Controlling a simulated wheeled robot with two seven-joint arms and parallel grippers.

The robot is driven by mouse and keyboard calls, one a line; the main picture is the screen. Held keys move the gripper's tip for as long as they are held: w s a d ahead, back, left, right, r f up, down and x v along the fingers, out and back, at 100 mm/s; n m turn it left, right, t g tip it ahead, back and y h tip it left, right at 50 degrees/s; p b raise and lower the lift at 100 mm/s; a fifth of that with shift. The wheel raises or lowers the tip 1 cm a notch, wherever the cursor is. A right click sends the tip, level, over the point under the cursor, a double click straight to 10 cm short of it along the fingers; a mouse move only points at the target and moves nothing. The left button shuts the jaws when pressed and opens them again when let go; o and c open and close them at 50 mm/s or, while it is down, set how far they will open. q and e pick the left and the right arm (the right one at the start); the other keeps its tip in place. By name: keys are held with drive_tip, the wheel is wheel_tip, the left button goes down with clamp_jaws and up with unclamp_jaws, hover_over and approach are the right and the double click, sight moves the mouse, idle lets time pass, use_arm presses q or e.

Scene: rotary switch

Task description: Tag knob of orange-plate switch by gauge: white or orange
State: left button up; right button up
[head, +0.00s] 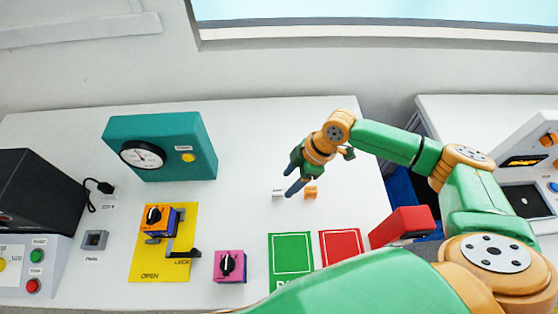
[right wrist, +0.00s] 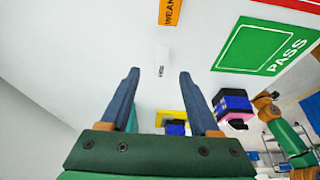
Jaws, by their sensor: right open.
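The orange-plate switch (head: 160,221) is a purple-blue box with an orange face and black knob, standing on a yellow OPEN/LOCK plate (head: 177,265). The teal gauge (head: 190,165) behind it has a round dial with a thin needle, too small to read. A white tag (head: 278,193) and an orange tag (head: 310,192) lie on the table. In the right wrist view the white tag (right wrist: 162,64) is beyond and between the fingertips, and the orange tag (right wrist: 171,11) reads WEAK. My right gripper (head: 291,187) is open and empty above the tags. My left gripper is not in view.
A pink switch (head: 230,267) with a black knob stands right of the yellow plate. Green (head: 291,256) and red (head: 341,244) mats lie at the front, with a red block (head: 401,226) to their right. A dark box (head: 40,193) is at left. The table's back middle is clear.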

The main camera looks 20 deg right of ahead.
sight(279, 191)
drive_tip(key=shift+w+f, duration=0.15)
drive_tip(key=shift+w, duration=0.15)
drive_tip(key=shift+s+a+f+p, duration=0.25)
drive_tip(key=shift+a+f+p, duration=0.05)
drive_tip(key=shift+a+f, duration=0.35)
drive_tip(key=shift+s+a+f+p, duration=0.2)
drive_tip(key=shift+a+f+p, duration=0.1)
drive_tip(key=shift+a+f, duration=0.3)
drive_tip(key=x, duration=0.3)
drive_tip(key=shift+d, duration=0.1)
drive_tip(key=shift+w+d+f, duration=0.1)
drive_tip(key=shift+w+f, duration=0.1)
drive_tip(key=shift+w, duration=0.15)
drive_tip(key=shift+s+r, duration=0.15)
drive_tip(key=c, duration=0.8)
clamp_jaws()
